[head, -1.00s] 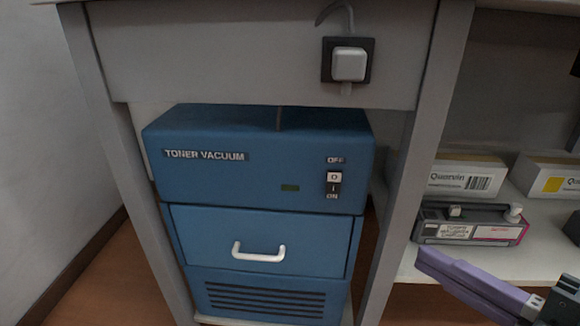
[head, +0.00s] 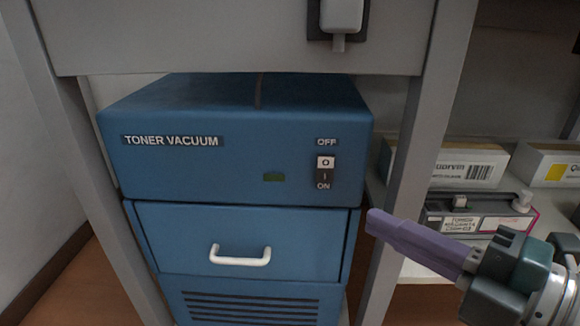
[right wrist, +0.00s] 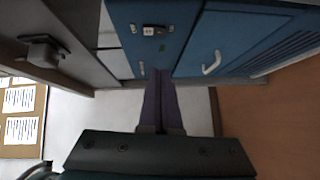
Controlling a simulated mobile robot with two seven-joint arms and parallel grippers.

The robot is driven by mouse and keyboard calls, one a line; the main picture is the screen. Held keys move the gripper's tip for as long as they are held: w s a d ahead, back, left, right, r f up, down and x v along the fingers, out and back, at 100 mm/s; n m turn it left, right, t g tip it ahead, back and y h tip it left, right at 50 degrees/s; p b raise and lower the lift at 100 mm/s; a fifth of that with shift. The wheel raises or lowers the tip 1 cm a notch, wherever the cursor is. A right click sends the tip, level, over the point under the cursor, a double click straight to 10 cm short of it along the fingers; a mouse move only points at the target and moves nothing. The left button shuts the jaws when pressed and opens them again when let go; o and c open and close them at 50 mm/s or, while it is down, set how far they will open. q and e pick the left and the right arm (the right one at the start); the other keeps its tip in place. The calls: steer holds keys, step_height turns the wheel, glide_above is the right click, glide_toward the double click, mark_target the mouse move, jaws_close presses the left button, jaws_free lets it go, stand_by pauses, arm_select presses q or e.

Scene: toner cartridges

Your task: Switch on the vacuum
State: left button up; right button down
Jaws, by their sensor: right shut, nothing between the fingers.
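The blue toner vacuum (head: 230,110) stands under the grey bench, with a white-handled drawer below its panel. Its rocker switch (head: 325,172) sits on the right of the panel between OFF above and ON below; the white O half shows at the top. A small dark green indicator (head: 273,176) is left of the switch. My right gripper (head: 372,222) is shut and empty, its purple fingers pointing left, below and right of the switch and apart from it. In the right wrist view the shut fingers (right wrist: 160,85) point toward the vacuum, with the switch (right wrist: 153,31) beyond them. My left gripper is not in view.
The grey bench leg (head: 412,150) stands right of the vacuum, close to my fingers. A power plug (head: 342,16) is on the bench front above. A shelf at right holds white boxes (head: 465,163) and a toner cartridge (head: 480,220).

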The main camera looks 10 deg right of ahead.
mark_target(321, 179)
steer(key=shift+w+a+f+b, duration=0.15)
steer(key=shift+w+a+b, duration=0.15)
steer(key=shift+w+b, duration=0.85)
steer(key=shift+w+a+f+b, duration=0.25)
steer(key=shift+w+b, duration=0.15)
steer(key=shift+w, duration=1.45)
steer(key=shift+w+a+f+b, duration=0.1)
steer(key=shift+w+a+b, duration=0.2)
steer(key=shift+w+b, duration=0.85)
steer(key=shift+w+p, duration=0.35)
steer(key=shift+w+d+f+b, duration=0.1)
steer(key=shift+w+f+b, duration=0.2)
steer(key=shift+b, duration=0.4)
steer(key=shift+s+r, duration=0.1)
steer(key=shift+r, duration=0.1)
steer(key=shift+p, duration=0.3)
